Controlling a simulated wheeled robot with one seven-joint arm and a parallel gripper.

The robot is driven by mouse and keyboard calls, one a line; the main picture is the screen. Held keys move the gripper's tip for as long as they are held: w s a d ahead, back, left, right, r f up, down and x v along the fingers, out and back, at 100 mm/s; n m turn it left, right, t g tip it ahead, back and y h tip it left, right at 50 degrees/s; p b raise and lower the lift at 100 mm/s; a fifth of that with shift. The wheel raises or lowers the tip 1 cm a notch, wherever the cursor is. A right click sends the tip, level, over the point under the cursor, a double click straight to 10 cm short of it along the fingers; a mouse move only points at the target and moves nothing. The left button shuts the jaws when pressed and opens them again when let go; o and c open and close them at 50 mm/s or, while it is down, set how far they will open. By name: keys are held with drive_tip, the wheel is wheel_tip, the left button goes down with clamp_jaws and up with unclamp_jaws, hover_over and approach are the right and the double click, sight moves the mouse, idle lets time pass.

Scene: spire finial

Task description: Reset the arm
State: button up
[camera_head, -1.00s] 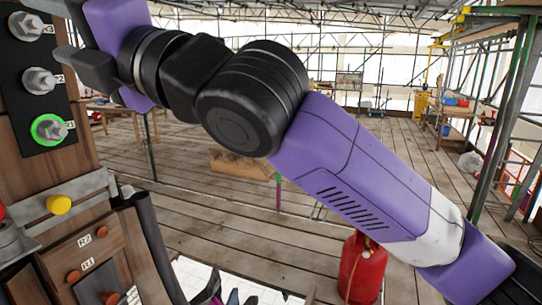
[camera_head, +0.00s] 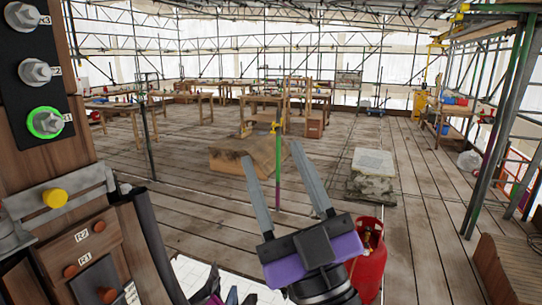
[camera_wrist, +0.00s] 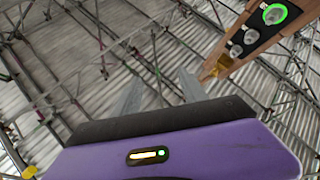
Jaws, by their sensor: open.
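My gripper (camera_head: 285,184) is in the lower middle of the head view, with its two long grey fingers pointing up and apart. It is open, and nothing shows between the fingers. In the wrist view my gripper (camera_wrist: 158,92) points up toward the roof, and its purple body fills the bottom of the picture. The black panel with several bolts (camera_head: 33,65) is at the left of the head view, well apart from my gripper. Its lowest bolt has a green lit ring. The panel (camera_wrist: 256,28) also shows at the upper right of the wrist view.
A wooden unit with drawers (camera_head: 85,245) and a yellow knob stands at the left. A red gas cylinder (camera_head: 369,262) stands just right of my gripper. Scaffold poles (camera_head: 497,120) rise at the right. The plank floor is otherwise mostly clear.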

drive_tip(key=s+d+f+m+g+h, duration=0.1)
drive_tip(key=s+d+f+m+h, duration=0.25)
drive_tip(key=f, duration=0.45)
drive_tip(key=s+d+f+m+h+b, duration=0.1)
drive_tip(key=s+d+f+m+h, duration=0.3)
drive_tip(key=f, duration=0.4)
drive_tip(key=s+d+f+m+g+h, duration=0.1)
drive_tip(key=s+d+f+m+h, duration=0.3)
drive_tip(key=f, duration=0.4)
drive_tip(key=s+d+f+n+g, duration=0.1)
drive_tip(key=s+d+f+g, duration=0.2)
drive_tip(key=s+f, duration=0.4)
drive_tip(key=s+d+f+n+g+h+b, duration=0.1)
drive_tip(key=s+d+f+g, duration=0.3)
drive_tip(key=s+f, duration=0.4)
drive_tip(key=s, duration=0.7)
drive_tip(key=shift+s+d+f, duration=0.25)
drive_tip(key=shift+d+f, duration=0.05)
drive_tip(key=shift+d, duration=0.1)
drive_tip(key=shift+n, duration=0.25)
